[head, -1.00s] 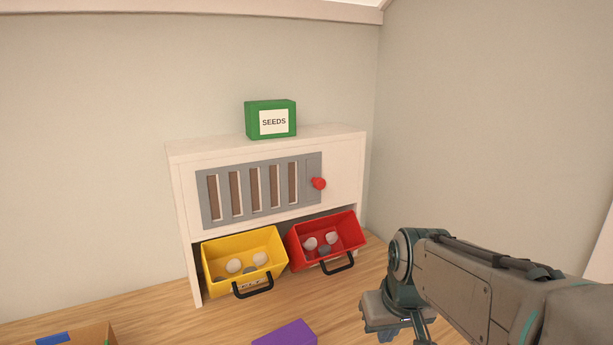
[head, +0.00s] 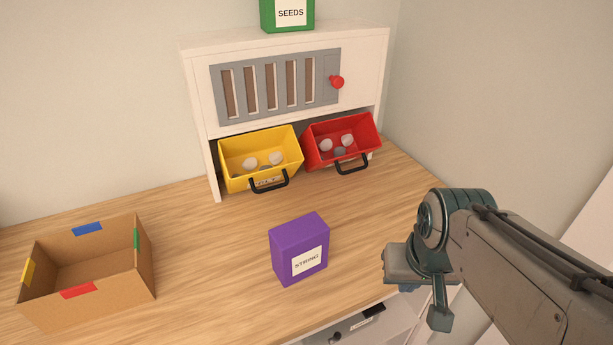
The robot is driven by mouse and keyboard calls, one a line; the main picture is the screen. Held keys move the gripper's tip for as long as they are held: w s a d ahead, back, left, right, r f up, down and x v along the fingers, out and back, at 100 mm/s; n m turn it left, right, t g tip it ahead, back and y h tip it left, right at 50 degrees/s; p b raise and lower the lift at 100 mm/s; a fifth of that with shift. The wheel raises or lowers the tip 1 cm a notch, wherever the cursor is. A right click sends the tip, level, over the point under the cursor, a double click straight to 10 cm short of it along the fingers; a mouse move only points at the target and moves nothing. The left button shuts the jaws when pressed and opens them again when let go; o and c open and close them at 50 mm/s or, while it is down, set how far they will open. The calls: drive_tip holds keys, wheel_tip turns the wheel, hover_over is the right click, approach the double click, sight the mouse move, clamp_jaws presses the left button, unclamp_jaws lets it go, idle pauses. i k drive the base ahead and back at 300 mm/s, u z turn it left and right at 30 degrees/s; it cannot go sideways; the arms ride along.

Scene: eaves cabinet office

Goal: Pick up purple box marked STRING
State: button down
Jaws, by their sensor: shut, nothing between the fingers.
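The purple box (head: 299,248) stands upright on the wooden desktop, in the middle of the head view. Its white label reads STRING and faces the front. My gripper (head: 436,318) hangs at the right, beyond the desk's front right edge, apart from the purple box and to its right. It is shut and holds nothing. Part of it is hidden by my own wrist.
An open cardboard box (head: 110,290) with coloured tabs stands at the left. A white cabinet (head: 360,65) stands behind, with a yellow bin (head: 233,180) and a red bin (head: 318,160). A green SEEDS box (head: 270,18) is on top. Below the desk edge is a drawer (head: 345,333).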

sight(299, 246)
drive_tip(key=z, duration=0.95)
drive_tip(key=k, duration=0.6)
drive_tip(key=u, duration=1.3)
drive_tip(key=i, duration=0.5)
drive_tip(key=z, duration=0.05)
